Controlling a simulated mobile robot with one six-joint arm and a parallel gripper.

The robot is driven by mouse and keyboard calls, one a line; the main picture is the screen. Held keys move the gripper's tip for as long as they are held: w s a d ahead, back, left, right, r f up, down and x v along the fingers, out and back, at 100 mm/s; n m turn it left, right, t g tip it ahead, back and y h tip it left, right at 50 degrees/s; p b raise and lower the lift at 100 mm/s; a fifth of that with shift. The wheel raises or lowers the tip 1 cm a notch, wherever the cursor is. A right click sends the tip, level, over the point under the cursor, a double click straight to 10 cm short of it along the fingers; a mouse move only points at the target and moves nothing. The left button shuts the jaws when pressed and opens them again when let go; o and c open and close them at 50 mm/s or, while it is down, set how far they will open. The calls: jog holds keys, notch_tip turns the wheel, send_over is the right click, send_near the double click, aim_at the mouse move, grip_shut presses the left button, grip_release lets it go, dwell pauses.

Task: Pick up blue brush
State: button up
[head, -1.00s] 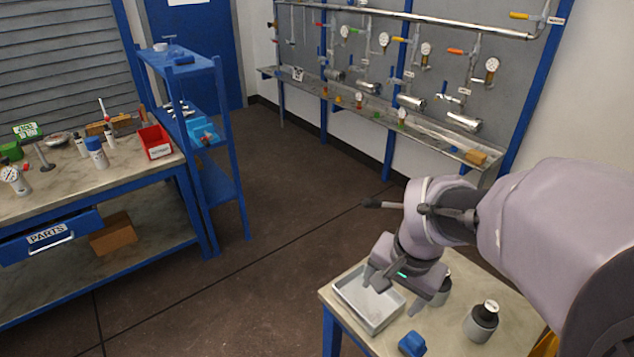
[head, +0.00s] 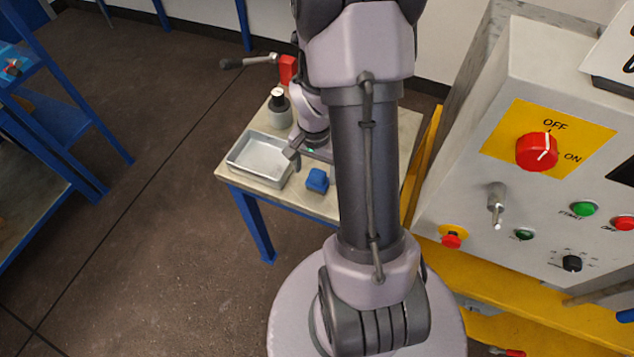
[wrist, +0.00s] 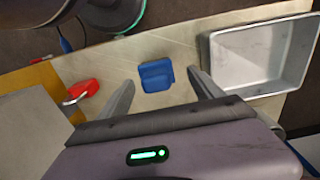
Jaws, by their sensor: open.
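The blue brush (head: 317,181) lies on the small table beside the metal tray, near the table's front edge. In this picture it looks like a short, blocky blue piece. It also shows in the wrist view (wrist: 156,77), between the lines of my two fingers and beyond their tips. My gripper (wrist: 161,78) is open and empty, with a finger to each side of the brush in that view. In the head view my gripper (head: 308,156) is above the table behind the brush, partly hidden by my arm. I cannot tell its exact height.
The grey metal tray (head: 238,161) stands left of the brush. A red padlock (wrist: 82,91) lies left of my fingers in the wrist view. A control panel (head: 460,195) rises at the right.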

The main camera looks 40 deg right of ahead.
aim_at(317, 180)
jog(key=f, duration=0.1)
jog(key=f+b, duration=0.1)
jog(key=f, duration=0.1)
jog(key=f+b, duration=0.1)
jog(key=f, duration=0.1)
jog(key=shift+s+d, duration=0.25)
jog(key=shift+r, duration=0.15)
jog(key=c, duration=1.5)
notch_tip(317, 180, up, 10)
jog(key=p, duration=0.4)
